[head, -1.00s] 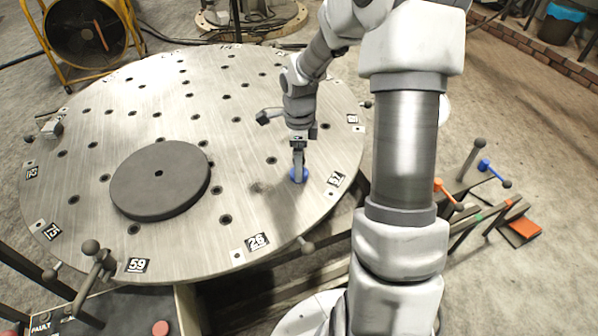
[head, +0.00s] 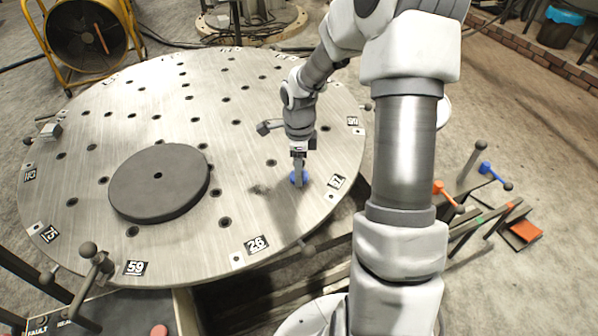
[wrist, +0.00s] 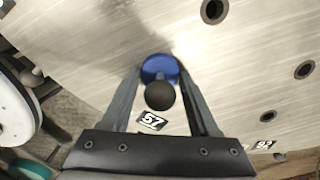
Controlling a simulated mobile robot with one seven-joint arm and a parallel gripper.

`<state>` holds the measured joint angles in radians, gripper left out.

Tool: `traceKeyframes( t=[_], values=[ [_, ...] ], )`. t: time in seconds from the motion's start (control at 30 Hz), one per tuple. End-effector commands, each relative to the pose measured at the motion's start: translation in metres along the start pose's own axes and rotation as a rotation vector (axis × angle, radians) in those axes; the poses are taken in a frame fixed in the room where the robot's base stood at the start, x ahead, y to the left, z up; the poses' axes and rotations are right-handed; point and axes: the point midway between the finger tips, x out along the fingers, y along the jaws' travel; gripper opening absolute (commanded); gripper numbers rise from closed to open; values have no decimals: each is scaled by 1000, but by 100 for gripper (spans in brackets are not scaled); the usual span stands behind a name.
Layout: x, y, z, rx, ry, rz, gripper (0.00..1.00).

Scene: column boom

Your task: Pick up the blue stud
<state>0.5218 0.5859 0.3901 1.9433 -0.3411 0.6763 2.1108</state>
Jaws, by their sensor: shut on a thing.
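The blue stud (head: 305,178) is at the right part of the round metal table, near the plate marked 57. In the wrist view its round blue flange (wrist: 160,67) and dark ball knob (wrist: 160,96) sit between my two fingers. My gripper (head: 299,176) points down and is shut on the stud; it also shows in the wrist view (wrist: 161,78). The stud looks upright. The fingers hide part of it in the head view, and I cannot tell whether its underside touches the table.
The round metal table (head: 215,120) has several holes and numbered plates along its rim. A dark grey disc (head: 159,182) lies left of my gripper. Ball-topped handles (head: 88,249) stand at the table's edge. Orange (head: 445,194) and blue (head: 493,172) handles stand at the right.

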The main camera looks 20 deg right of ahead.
Motion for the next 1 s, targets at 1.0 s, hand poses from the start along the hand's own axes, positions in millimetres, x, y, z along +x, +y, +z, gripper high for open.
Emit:
traceKeyframes(
  t=[1.0],
  values=[
    [-97,30,-86,4,2,-3,3]
  ],
)
